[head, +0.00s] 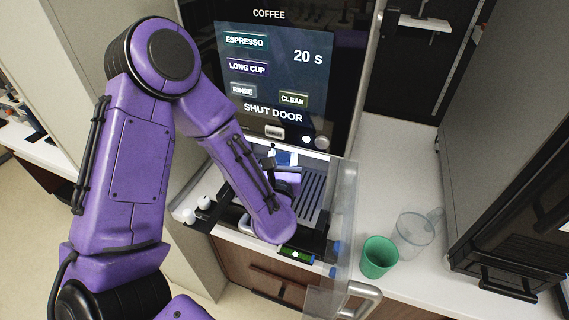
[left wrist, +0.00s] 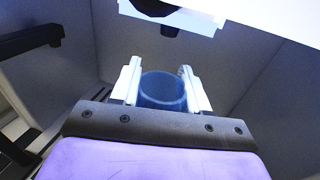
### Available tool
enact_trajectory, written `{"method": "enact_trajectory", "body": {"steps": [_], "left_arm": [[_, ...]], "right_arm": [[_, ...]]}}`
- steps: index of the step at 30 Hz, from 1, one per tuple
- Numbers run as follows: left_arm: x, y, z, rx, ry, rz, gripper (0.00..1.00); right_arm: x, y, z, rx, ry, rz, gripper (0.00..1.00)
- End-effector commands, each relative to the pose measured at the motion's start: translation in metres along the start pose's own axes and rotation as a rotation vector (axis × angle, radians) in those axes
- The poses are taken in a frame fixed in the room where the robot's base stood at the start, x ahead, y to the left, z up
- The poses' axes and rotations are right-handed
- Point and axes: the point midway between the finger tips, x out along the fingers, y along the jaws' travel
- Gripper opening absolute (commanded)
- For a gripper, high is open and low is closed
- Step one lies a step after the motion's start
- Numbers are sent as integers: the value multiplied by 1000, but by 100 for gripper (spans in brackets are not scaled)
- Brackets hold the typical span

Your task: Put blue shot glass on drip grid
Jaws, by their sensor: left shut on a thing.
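The blue shot glass (left wrist: 163,93) is translucent and sits between the two white fingers of my left gripper (left wrist: 160,72) in the left wrist view. The gripper is shut on it. A dark spout (left wrist: 168,28) shows above and beyond the glass. In the head view my purple left arm reaches into the bay of the coffee machine, and its forearm hides most of the gripper and glass. The drip grid (head: 313,196), with dark slats, is on the bay floor, partly visible right of my forearm. Whether the glass touches the grid cannot be told. My right gripper is not in view.
The machine's clear door (head: 345,215) stands open at the right of the bay. Its screen (head: 278,75) reads "SHUT DOOR" and "20 s". A green cup (head: 379,257) and a clear pitcher (head: 416,236) stand on the white counter (head: 395,160) to the right.

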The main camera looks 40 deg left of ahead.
Motion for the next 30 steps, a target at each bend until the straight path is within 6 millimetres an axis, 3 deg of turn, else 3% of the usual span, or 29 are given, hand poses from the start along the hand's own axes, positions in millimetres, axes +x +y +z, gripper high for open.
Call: {"method": "enact_trajectory", "body": {"steps": [1,6,12,23,24,26,30], "left_arm": [[10,0,5,-1,1,3,9],[29,0,0,2,2,0,9],[30,-1,-30,4,2,-3,9],[29,-1,-38,0,1,-1,9],[29,-1,-38,0,1,-1,48],[29,-1,-36,0,1,-2,68],[29,-1,-36,0,1,-2,70]], "right_arm": [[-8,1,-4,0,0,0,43],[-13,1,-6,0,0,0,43],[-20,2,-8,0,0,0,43],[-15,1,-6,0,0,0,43],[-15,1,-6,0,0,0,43],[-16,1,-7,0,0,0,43],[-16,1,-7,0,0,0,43]]}}
